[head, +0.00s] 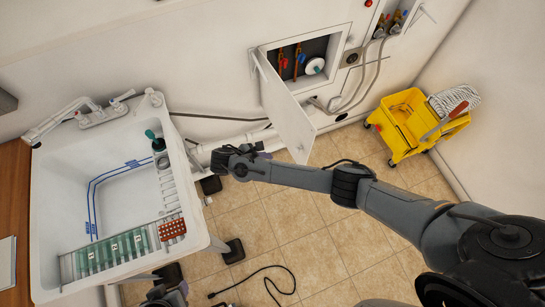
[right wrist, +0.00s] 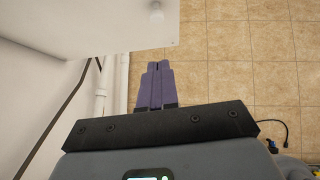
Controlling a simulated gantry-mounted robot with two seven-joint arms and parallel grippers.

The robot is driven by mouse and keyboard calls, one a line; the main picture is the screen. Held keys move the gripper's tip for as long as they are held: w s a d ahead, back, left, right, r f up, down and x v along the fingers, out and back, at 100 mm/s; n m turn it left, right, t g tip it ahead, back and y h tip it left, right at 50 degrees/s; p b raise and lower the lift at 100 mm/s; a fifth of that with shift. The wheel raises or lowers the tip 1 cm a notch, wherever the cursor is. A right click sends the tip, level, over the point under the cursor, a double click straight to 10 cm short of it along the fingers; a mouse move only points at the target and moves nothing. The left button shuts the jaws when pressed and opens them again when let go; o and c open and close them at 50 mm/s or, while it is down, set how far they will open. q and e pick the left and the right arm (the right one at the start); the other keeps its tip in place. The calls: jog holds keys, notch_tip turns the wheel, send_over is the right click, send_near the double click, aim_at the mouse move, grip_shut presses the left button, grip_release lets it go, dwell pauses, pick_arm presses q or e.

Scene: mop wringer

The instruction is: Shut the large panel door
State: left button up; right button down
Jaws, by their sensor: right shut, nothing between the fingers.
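The large panel door (head: 285,108) is a white flat door hinged at the left edge of a wall cabinet opening (head: 302,60). It stands wide open, swung out into the room. My right gripper (head: 260,154) is low, beside the door's lower left side, and appears apart from it. In the right wrist view its purple fingers (right wrist: 155,85) are together with nothing between them. A white panel with a small round knob (right wrist: 156,10), likely the door, lies ahead of the fingertips. My left gripper is not recognisable; only dark grey parts show at the head view's bottom edge.
A white sink (head: 120,190) stands at left with racks and a bottle. White pipes (head: 235,137) run along the wall behind my right gripper. A yellow mop bucket (head: 405,120) stands at right. A black cable (head: 265,270) lies on the tiled floor, which is otherwise mostly clear.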

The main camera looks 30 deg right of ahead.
jog(key=d+r+p+x, duration=0.1)
jog(key=r+x, duration=0.1)
jog(key=x, duration=0.9)
jog(key=shift+s+d+f, duration=0.25)
jog(key=shift+d+f, duration=0.05)
jog(key=shift+d, duration=0.35)
